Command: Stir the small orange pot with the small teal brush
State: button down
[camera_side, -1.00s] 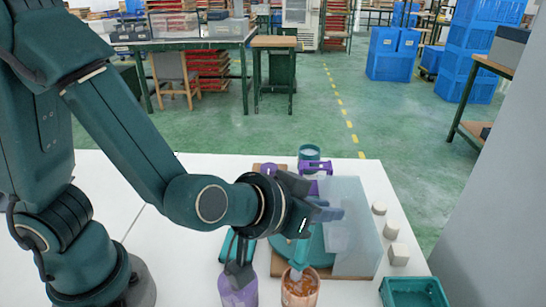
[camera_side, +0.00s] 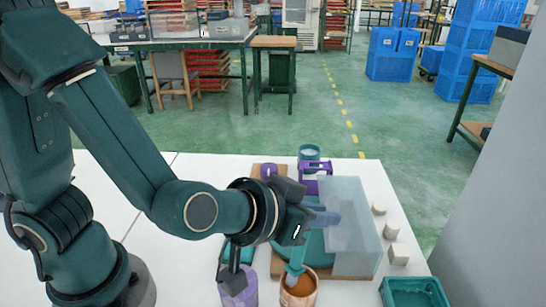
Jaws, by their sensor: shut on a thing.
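The small orange pot (camera_side: 299,293) stands near the front edge of the white table, its lower part cut off by the frame. The teal brush (camera_side: 296,262) hangs from my gripper (camera_side: 304,227), its handle between the shut jaws. Its lower end reaches down to the pot's mouth, and its tip is hidden inside or behind the rim. The jaws are seen from the side and partly hide the handle.
A purple pot (camera_side: 238,290) with a dark tool stands just left. Pale blocks (camera_side: 399,254) and a teal tray (camera_side: 414,292) lie right. A teal cup (camera_side: 309,153) and purple holder (camera_side: 316,172) are at the back.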

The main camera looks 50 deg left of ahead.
jog(key=shift+w+d, duration=0.4)
jog(key=shift+d, duration=0.05)
jog(key=shift+w+a+r, duration=0.1)
jog(key=shift+w+r, duration=0.1)
jog(key=shift+r, duration=0.5)
jog(key=shift+w+a+r, duration=0.1)
jog(key=shift+w+r, duration=0.15)
jog(key=shift+r, duration=0.45)
jog(key=shift+w+r, duration=0.2)
jog(key=shift+r, duration=0.5)
notch_tip(320, 180, up, 4)
jog(key=shift+r, duration=0.25)
